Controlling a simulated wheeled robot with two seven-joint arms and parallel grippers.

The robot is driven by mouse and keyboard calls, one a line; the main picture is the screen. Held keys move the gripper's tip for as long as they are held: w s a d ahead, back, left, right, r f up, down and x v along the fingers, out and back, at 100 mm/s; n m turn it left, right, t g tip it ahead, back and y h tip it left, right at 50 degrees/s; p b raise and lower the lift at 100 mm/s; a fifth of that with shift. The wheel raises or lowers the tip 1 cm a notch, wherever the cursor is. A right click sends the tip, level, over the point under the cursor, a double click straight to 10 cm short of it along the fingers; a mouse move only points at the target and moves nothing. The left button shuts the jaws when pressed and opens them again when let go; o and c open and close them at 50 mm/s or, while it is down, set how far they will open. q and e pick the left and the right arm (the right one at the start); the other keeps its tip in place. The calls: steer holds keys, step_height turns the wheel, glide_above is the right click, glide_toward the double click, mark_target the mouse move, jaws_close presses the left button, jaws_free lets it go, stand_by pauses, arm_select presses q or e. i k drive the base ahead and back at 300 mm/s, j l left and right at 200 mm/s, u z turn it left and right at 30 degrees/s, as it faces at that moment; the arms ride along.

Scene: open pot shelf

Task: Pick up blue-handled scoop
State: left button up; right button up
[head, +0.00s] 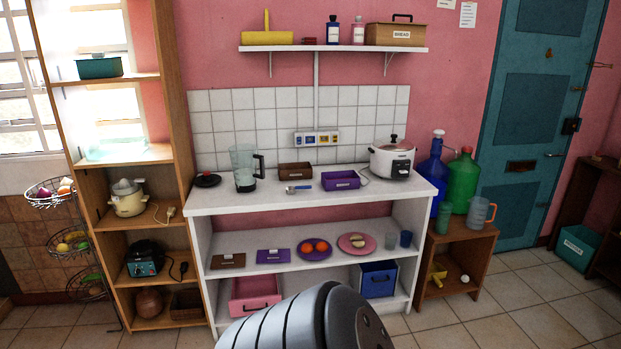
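A small scoop with a blue handle (291,189) and a shiny metal end lies on the white countertop (225,199). It lies in front of a brown open box (296,170) and left of a purple open box (341,180). A grey and black rounded part of my own body shows at the bottom middle, well below the countertop. Neither gripper shows, so I cannot see whether they are open or hold anything.
A blender (244,168) and a dark round lid (207,180) stand left of the scoop; a white cooker (391,160) stands right. The counter's front strip is clear. A wall shelf (335,48) hangs above. A tall wooden rack (176,110) flanks the counter's left side.

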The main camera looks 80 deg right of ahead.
mark_target(290, 190)
steer(key=z, duration=2.8)
